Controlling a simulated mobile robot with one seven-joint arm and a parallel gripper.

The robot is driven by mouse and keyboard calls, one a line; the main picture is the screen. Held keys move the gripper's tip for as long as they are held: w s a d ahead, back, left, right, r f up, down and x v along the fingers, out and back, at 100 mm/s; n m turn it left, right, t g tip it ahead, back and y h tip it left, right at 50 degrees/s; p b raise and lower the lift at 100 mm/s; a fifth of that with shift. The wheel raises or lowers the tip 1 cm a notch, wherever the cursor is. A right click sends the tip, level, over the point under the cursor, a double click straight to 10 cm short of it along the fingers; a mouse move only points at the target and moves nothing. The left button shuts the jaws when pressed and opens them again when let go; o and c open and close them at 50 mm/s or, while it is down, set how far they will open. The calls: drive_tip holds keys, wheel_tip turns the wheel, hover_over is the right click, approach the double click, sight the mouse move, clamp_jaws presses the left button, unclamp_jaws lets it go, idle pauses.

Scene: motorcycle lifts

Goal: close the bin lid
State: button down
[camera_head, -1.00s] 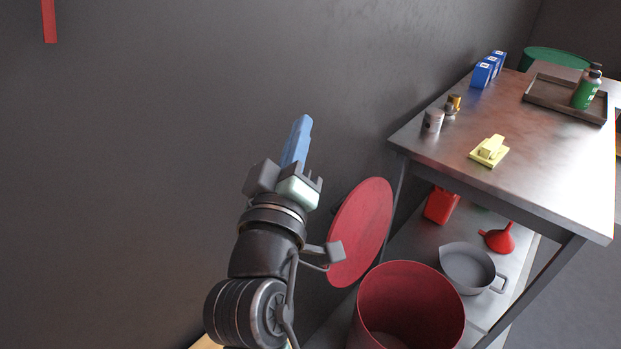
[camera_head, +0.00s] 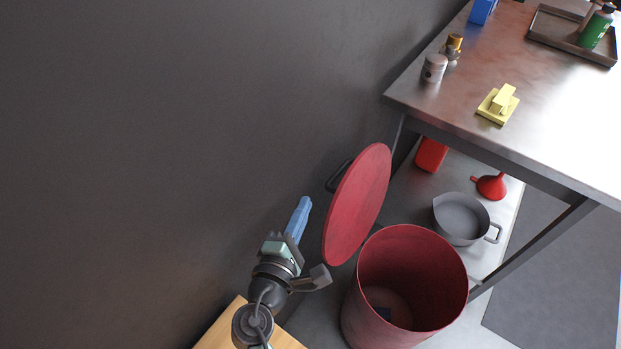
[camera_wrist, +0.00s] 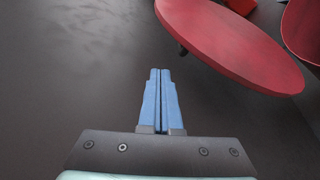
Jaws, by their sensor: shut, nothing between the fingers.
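The red bin (camera_head: 405,265) stands open on the floor in the head view, with a small dark item visible at its bottom. Its round red lid (camera_head: 358,203) stands steeply tilted, up and open, at the bin's upper left. A dark handle (camera_head: 338,176) shows on the lid's far side, towards the wall. My gripper (camera_head: 304,203) is left of the lid, with its blue fingers shut and empty. In the wrist view the shut fingers (camera_wrist: 160,75) point up the picture, and the lid (camera_wrist: 235,42) lies above and right of them, apparently apart. The bin's edge (camera_wrist: 303,35) shows at the right.
A metal workbench (camera_head: 465,90) stands at the right, bearing a yellow item (camera_head: 498,104), cans and a tray (camera_head: 560,36). Its lower shelf holds a grey pot (camera_head: 462,218) and a red funnel (camera_head: 490,186). The dark wall (camera_head: 200,130) is close behind the lid.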

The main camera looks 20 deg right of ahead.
sight(350, 201)
wheel_tip(350, 201, down, 5)
drive_tip(key=b, duration=0.4)
drive_tip(key=r+x, duration=0.1)
drive_tip(key=x, duration=0.8)
drive_tip(key=shift+w+d+f+b, duration=0.25)
drive_tip(key=shift+d+f+b, duration=0.05)
drive_tip(key=shift+d, duration=0.1)
